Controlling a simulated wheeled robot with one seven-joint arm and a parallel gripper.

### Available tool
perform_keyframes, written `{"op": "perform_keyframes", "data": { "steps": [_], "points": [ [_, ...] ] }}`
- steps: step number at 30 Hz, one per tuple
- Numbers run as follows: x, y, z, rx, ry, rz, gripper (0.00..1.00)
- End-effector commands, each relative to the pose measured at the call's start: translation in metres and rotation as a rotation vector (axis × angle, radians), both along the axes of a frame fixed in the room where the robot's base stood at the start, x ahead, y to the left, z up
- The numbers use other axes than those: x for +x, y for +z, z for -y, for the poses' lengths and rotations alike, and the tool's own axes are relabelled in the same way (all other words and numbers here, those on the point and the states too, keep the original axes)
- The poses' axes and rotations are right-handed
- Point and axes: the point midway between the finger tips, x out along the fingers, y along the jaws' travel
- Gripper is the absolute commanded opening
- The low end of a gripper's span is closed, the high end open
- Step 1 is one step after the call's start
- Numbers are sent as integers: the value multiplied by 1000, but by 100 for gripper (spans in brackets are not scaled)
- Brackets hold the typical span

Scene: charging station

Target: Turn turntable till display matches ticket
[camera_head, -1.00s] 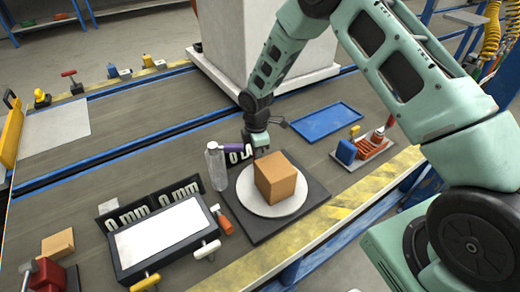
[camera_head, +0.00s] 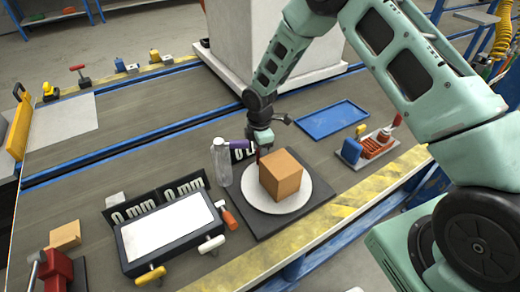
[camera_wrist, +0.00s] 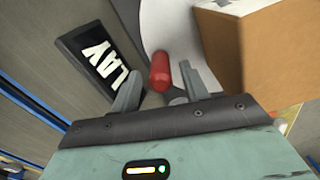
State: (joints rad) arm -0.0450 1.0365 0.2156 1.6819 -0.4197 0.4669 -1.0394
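The turntable is a round white disc (camera_head: 250,198) on a square black base (camera_head: 312,203), with a plain brown box (camera_head: 281,176) on the disc. A black display plate (camera_head: 240,154) with white characters stands behind it; in the wrist view its plate (camera_wrist: 92,55) shows part of its white lettering. My gripper (camera_head: 260,152) is low at the disc's back edge. In the wrist view my gripper (camera_wrist: 160,92) is open, with a red knob (camera_wrist: 160,72) ahead of the gap between its fingers. I cannot tell if they touch it. I cannot make out a ticket.
A clear bottle (camera_head: 222,165) and a purple part (camera_head: 237,146) stand left of my gripper. A blue tray (camera_head: 331,119) and a tool holder (camera_head: 372,147) are at right.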

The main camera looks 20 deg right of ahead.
Motion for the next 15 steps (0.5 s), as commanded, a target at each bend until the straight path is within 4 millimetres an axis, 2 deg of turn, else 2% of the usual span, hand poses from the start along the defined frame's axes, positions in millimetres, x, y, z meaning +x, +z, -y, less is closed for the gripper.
{"op": "perform_keyframes", "data": {
  "steps": [9,11,15],
  "points": [
    [0,2,0,-1,-1,-1,45],
    [0,6,0,-1,-1,0,45],
    [1,28,1,0,-1,3,45]
  ]
}}
